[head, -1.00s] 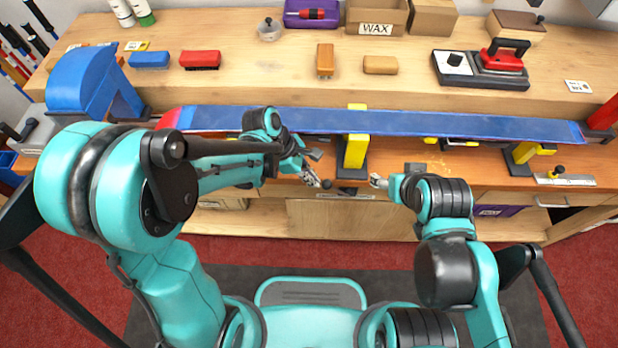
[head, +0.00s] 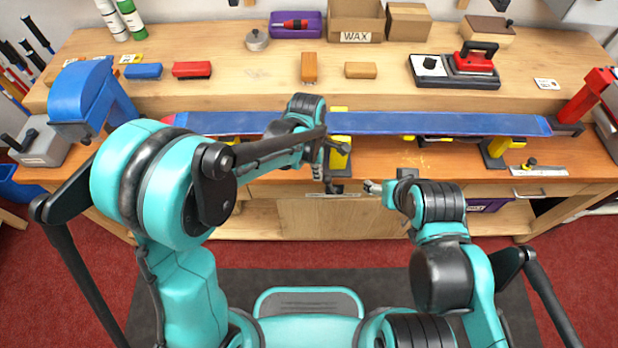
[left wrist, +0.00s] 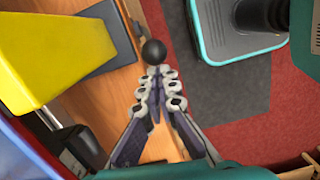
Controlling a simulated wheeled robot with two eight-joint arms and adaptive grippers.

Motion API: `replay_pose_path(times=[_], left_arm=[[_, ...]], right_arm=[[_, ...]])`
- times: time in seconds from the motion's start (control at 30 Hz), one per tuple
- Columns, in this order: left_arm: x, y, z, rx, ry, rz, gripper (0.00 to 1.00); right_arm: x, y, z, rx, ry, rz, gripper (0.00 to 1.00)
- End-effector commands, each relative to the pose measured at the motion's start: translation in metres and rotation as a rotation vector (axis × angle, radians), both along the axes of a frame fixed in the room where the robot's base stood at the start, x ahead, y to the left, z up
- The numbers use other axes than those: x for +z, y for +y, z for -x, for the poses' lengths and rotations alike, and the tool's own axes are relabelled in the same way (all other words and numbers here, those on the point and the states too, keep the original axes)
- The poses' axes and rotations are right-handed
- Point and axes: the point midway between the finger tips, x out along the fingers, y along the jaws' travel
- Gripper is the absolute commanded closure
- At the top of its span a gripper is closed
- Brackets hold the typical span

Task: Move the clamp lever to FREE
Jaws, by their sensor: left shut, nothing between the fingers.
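The clamp lever's round black knob (left wrist: 154,52) is just beyond the fingertips of my left gripper (left wrist: 157,73) in the left wrist view. The fingers are together with nothing between them. Whether the tips touch the knob I cannot tell. In the head view my left gripper (head: 331,182) is at the bench's front edge, below the yellow clamp block (head: 339,158). The lever's arm and its markings are largely hidden or too small to read. My right gripper (head: 373,187) is a little to the right at the same edge; its fingers are too small to judge.
A long blue ski (head: 420,124) lies across the bench above the yellow supports. A red iron (head: 475,60), a WAX box (head: 356,20) and brushes (head: 192,70) stand on the back shelf. The yellow block (left wrist: 55,55) is close left of my left gripper in the wrist view.

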Motion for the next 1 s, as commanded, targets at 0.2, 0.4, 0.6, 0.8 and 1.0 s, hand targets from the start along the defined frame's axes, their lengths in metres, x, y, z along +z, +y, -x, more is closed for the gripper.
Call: replay_pose_path(times=[0.2, 0.4, 0.6, 0.8, 1.0], left_arm=[[0.011, -0.035, -0.002, -0.003, 0.001, -0.074, 1.00], [0.012, -0.068, -0.002, -0.003, 0.000, -0.072, 1.00], [0.008, -0.099, -0.002, -0.003, 0.001, -0.072, 1.00], [0.000, -0.123, -0.002, -0.001, 0.001, -0.072, 1.00], [-0.006, -0.139, -0.002, -0.001, 0.001, -0.072, 1.00]], right_arm=[[0.011, 0.000, 0.000, 0.000, 0.000, 0.000, 0.36], [0.012, 0.000, 0.000, 0.000, 0.000, 0.000, 0.36], [0.011, 0.000, 0.000, 0.000, 0.000, 0.000, 0.36], [0.008, 0.000, 0.000, 0.000, 0.000, 0.000, 0.36], [0.005, 0.000, 0.000, 0.000, 0.000, 0.000, 0.36]])
